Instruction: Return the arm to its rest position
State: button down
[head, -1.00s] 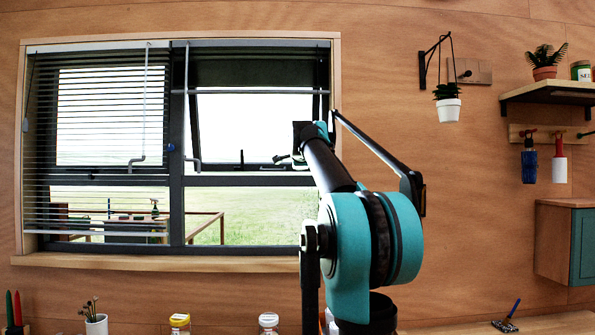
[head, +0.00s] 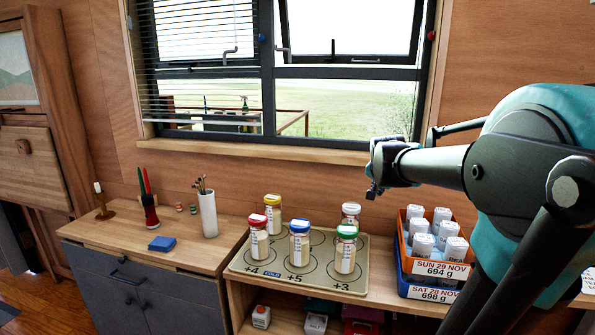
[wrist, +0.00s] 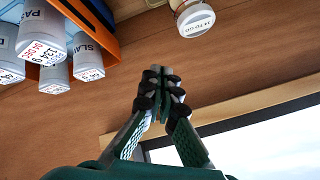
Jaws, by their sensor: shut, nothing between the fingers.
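My arm comes in from the right in the head view, its teal and black links large in the foreground. My gripper (head: 373,190) is at its end, before the window sill and above the back of the mat with the jars. In the wrist view the fingertips (wrist: 163,85) are together with nothing between them. The gripper is clear of the jars and the crates. Much of the gripper is small or dark in the head view, and the arm's base end is out of frame.
A mat (head: 358,276) holds several jars, including a blue-lidded one (head: 299,245). Stacked orange (head: 467,269) and blue (head: 403,283) crates with bottles stand near the arm. A cabinet (head: 90,229) on the left carries a white vase (head: 208,214). The window (head: 350,72) is behind.

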jog(key=s+a+f+n+g, duration=0.1)
jog(key=s+a+f+n, duration=0.1)
jog(key=s+f, duration=0.6)
jog(key=s+a+f+n+g+y, duration=0.1)
jog(key=s+f+n, duration=0.3)
jog(key=s+f, duration=0.4)
jog(key=s+a+f+n+g+y, duration=0.1)
jog(key=s+a+f+n+g, duration=0.1)
jog(key=s+f, duration=0.6)
jog(key=s+a+n, duration=0.1)
jog(key=s, duration=0.1)
jog(key=shift+s+a+f, duration=0.2)
jog(key=shift+s+a, duration=0.05)
jog(key=shift+s, duration=0.1)
